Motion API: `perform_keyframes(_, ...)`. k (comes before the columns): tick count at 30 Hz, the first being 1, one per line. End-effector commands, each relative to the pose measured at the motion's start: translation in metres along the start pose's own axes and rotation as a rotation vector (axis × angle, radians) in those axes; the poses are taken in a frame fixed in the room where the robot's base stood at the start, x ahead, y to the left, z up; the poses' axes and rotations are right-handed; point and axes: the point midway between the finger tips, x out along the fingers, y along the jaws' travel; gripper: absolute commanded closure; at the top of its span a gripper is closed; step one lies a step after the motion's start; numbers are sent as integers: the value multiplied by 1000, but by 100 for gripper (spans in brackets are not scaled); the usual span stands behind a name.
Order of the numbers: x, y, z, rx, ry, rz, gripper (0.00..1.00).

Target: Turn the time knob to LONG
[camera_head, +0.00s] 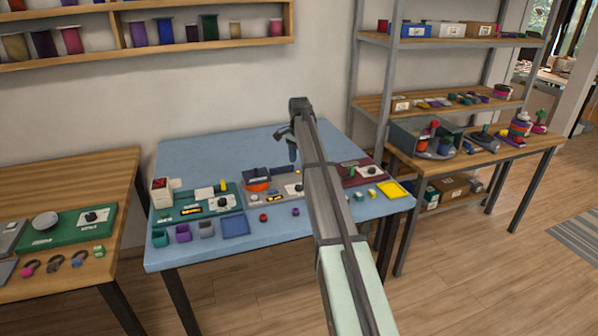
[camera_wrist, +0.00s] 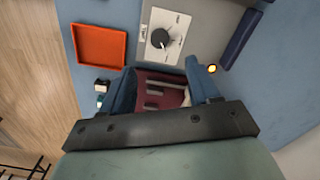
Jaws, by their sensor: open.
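Three panels on the blue table carry black knobs: a green panel (camera_head: 197,205), a grey panel (camera_head: 275,187) and a maroon panel (camera_head: 355,172). Their lettering is too small to read, so I cannot tell which knob is the time knob. In the wrist view a black knob (camera_wrist: 160,38) with a white pointer stands on a pale dial plate on a grey panel, ahead of the fingertips. My gripper (camera_wrist: 160,82) is open and empty, its blue fingers apart over part of a maroon panel (camera_wrist: 158,90). In the head view my gripper (camera_head: 288,145) hangs above the table's back half.
An orange tray (camera_wrist: 100,45) and a small glowing button (camera_wrist: 212,69) lie near the fingers in the wrist view. A blue tray (camera_head: 235,224), a yellow tray (camera_head: 394,190) and small cups line the table (camera_head: 200,254) front. My arm hides part of the table.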

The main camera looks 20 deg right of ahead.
Motion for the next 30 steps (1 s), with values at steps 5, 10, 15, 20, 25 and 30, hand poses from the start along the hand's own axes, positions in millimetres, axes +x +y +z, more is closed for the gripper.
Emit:
perform_keyframes(5, -22, 0, 0, 0, 0, 0, 39)
perform_keyframes(10, -29, 0, 0, 0, 0, 0, 39)
perform_keyframes(15, -30, 0, 0, 0, 0, 0, 39)
perform_keyframes(20, -30, 0, 0, 0, 0, 0, 39)
perform_keyframes(25, -35, 0, 0, 0, 0, -1, 39)
perform_keyframes(30, -49, 0, 0, 0, 1, -1, 39)
